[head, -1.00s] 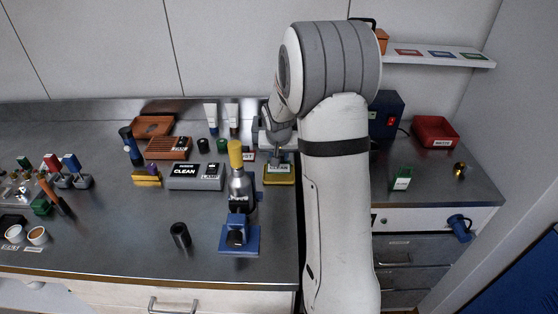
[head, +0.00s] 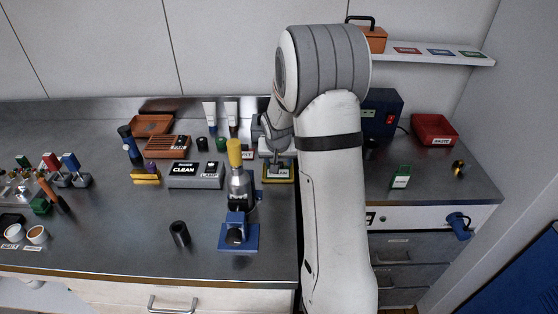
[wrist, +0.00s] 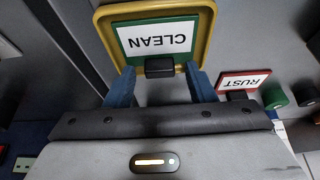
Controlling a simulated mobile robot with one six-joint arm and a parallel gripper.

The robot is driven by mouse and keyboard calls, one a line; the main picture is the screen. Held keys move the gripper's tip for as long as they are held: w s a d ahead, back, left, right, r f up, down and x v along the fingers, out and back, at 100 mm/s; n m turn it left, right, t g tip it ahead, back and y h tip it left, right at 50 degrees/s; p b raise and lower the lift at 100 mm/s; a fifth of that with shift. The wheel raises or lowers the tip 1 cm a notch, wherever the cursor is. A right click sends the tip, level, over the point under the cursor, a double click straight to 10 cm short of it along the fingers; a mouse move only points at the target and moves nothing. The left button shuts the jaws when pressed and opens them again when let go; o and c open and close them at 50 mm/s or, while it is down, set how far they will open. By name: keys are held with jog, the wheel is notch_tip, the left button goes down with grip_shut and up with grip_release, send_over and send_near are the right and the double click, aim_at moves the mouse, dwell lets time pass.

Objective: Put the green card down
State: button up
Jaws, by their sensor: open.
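The green card (wrist: 177,44) has a white face that reads CLEAN and a black tab (wrist: 159,67) at its near edge. It lies in a yellow-rimmed tray (wrist: 206,22), which also shows in the head view (head: 292,181) beside my arm. My gripper (wrist: 160,72) is open, with its blue fingers on either side of the black tab and a gap at each side. In the head view my gripper (head: 279,166) is over the tray and hides part of the card.
A red-bordered RUST card (wrist: 243,82) lies right of the tray in the wrist view. In the head view, a grey CLEAN box (head: 196,181) and a blue-based press (head: 239,238) stand left of my arm. A green tagged item (head: 401,177) stands on the right bench.

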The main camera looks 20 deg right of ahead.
aim_at(278, 177)
jog(key=shift+r, duration=0.15)
jog(key=v, duration=1.1)
jog(key=s+a+r+n, duration=0.1)
jog(key=s+a, duration=0.2)
jog(key=s, duration=0.6)
jog(key=s+a+r+n+y, duration=0.1)
jog(key=s+a, duration=0.3)
jog(key=s, duration=0.4)
jog(key=s+a+r+n+g, duration=0.1)
jog(key=s+a+r+n, duration=0.1)
jog(key=s, duration=0.7)
jog(key=shift+s+a+n+y+b, duration=0.3)
jog(key=shift+s+a+y+b, duration=0.1)
jog(key=shift+a, duration=0.35)
